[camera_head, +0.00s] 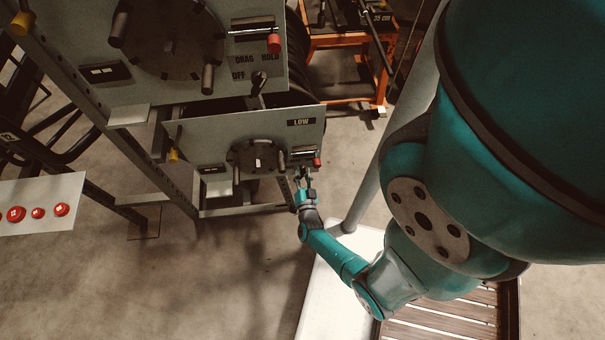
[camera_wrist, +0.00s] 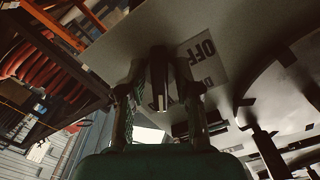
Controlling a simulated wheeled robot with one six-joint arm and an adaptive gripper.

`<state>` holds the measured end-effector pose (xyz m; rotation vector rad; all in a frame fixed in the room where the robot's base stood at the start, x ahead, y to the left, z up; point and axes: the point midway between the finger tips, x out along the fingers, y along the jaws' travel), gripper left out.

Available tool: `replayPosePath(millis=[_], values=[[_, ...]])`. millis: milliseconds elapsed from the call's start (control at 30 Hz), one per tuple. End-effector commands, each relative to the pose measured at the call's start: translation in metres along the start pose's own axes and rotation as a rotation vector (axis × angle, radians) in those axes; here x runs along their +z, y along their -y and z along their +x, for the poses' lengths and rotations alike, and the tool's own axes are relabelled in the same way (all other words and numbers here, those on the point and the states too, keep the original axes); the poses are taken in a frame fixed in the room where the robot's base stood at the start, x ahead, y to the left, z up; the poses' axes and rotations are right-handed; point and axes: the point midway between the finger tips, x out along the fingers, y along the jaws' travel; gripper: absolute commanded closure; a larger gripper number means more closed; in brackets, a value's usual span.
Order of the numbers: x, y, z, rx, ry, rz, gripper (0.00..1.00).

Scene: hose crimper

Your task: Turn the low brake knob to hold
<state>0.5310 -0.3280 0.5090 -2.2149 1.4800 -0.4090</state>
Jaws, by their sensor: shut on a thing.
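The low panel (camera_head: 215,137) is a grey plate marked LOW, below a larger panel. My gripper (camera_head: 303,180) is at its lower right corner. In the wrist view, my gripper (camera_wrist: 160,105) has its two fingers on either side of the dark low brake knob (camera_wrist: 159,72) and is shut on it. An OFF label (camera_wrist: 203,52) shows to the right of the knob on the pale plate, with part of another label below it. The knob's HOLD mark is not readable, and I cannot tell its setting. In the head view my gripper hides most of the knob.
The upper panel (camera_head: 100,75) carries a large dark disc and its own lever (camera_head: 258,88) by DRAG, HOLD and OFF marks. A red knob (camera_head: 317,162) sits just above my gripper. An orange rack (camera_head: 340,40) stands behind. Red buttons (camera_head: 38,212) are at left.

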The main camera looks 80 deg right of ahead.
Motion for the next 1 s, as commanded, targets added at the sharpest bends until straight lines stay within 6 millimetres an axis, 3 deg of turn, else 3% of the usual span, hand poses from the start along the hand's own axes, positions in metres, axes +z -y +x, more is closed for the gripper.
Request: replayPosePath(millis=[67, 100, 133, 533, 1000], values=[[0.0, 0.0, 0.0, 0.0, 0.0, 0.001, 1.0], [0.0, 0.0, 0.0, 0.0, 0.0, 0.001, 0.62], [0.0, 0.0, 0.0, 0.0, 0.0, 0.001, 0.59], [0.001, 0.0, -0.006, 0.0, 0.002, 0.0, 0.59], [0.001, 0.001, -0.061, -0.004, 0.004, 0.001, 0.59]])
